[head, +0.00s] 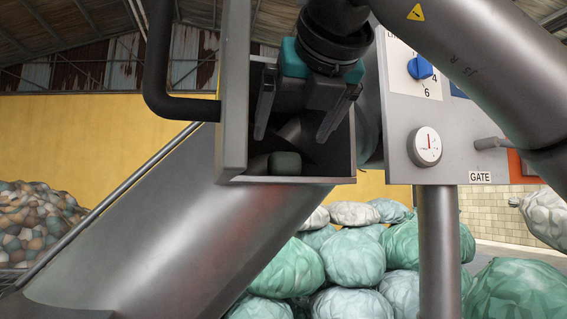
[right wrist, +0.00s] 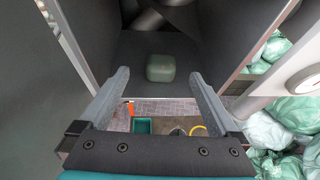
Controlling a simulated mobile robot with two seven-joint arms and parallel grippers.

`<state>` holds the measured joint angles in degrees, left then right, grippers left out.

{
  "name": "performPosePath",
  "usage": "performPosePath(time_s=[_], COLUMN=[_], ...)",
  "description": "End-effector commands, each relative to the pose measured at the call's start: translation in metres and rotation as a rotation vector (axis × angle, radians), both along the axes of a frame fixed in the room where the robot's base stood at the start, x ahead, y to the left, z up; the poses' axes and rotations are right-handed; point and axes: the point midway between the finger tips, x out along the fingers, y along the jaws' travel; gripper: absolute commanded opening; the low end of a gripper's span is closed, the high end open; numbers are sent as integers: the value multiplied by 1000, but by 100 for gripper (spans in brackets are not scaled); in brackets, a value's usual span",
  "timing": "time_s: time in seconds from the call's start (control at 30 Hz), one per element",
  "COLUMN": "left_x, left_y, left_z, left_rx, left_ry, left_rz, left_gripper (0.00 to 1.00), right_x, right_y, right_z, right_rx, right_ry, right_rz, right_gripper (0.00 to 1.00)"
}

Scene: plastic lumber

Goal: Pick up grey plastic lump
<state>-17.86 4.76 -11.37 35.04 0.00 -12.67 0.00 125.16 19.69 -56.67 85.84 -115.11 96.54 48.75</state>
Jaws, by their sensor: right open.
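The grey plastic lump (head: 285,163) is a small, rounded, grey-green block. It sits on the floor of an open-fronted metal box (head: 232,120), near the front edge. In the right wrist view the lump (right wrist: 160,68) lies centred between the two finger ends and beyond them. My right gripper (head: 291,138) is open and empty, pointing down into the mouth of the box, above the lump and apart from it. My left gripper is not in view.
The box's side walls stand close on both sides of my right gripper. A bent black handle (head: 157,80) is at the left. A grey panel with a blue knob (head: 420,68) and gauge (head: 425,146) stands at the right. Green bales (head: 350,258) lie behind and below.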

Motion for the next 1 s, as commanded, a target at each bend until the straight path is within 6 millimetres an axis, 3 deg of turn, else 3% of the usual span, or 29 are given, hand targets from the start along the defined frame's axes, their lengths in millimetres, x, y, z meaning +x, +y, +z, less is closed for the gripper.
performPosePath(time_s=[0.37, 0.6, 0.9, 1.0], left_x=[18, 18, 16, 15], left_y=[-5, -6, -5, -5], left_z=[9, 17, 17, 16], left_rx=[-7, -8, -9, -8], left_ry=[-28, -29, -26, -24], left_rz=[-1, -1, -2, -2], left_gripper=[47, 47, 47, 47], right_x=[34, 65, 69, 69], right_y=[7, 12, 14, 14], right_z=[-13, -24, -27, -26], right_rx=[-2, -1, -1, -1], right_ry=[4, 1, 0, 0], right_rz=[0, 0, 0, 0], right_gripper=[98, 98, 98, 87])
